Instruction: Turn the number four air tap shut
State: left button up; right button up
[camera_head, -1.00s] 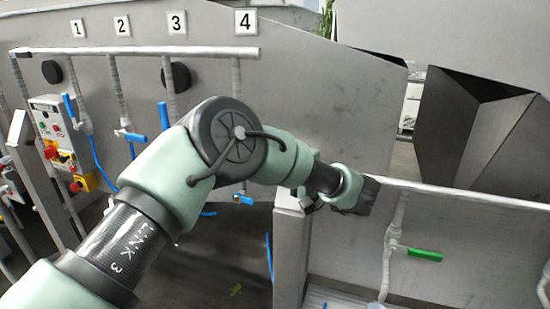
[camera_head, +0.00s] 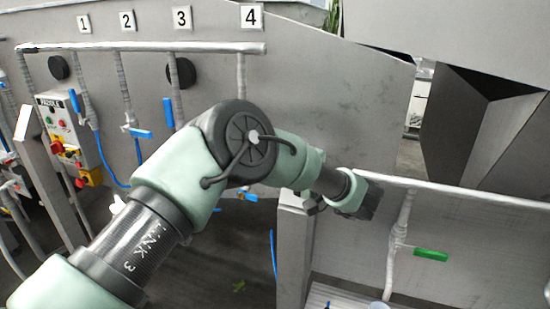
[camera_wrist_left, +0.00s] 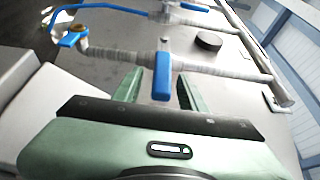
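The number four label (camera_head: 251,16) is on the grey panel in the head view. Its pipe (camera_head: 241,75) drops from the rail's right end and passes behind my left arm. A blue piece (camera_head: 248,196) shows just below the arm. In the left wrist view a blue tap handle (camera_wrist_left: 162,76) lies crosswise to the pipe nearest the rail's end, which fits number four. My left gripper (camera_wrist_left: 160,80) is open, its two green fingers on either side of the handle, with gaps visible on both sides. Its fingers cannot be made out in the head view. My right gripper is not in view.
Other blue-handled taps stand left: number two (camera_head: 140,133) crosswise, number three (camera_head: 168,112) along its pipe. A control box (camera_head: 62,125) is at far left. A green-handled tap (camera_head: 430,255) is at right. A grey post (camera_head: 293,250) stands below my arm.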

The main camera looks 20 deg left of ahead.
pick_arm(q)
jog(key=shift+d, duration=0.1)
jog(key=shift+s+d+b, duration=0.2)
jog(key=shift+d+b, duration=0.05)
jog(key=shift+b, duration=0.05)
jog(key=b+v, duration=0.3)
jog(key=v, duration=0.4)
jog(key=shift+w, duration=0.1)
jog(key=shift+d, duration=0.1)
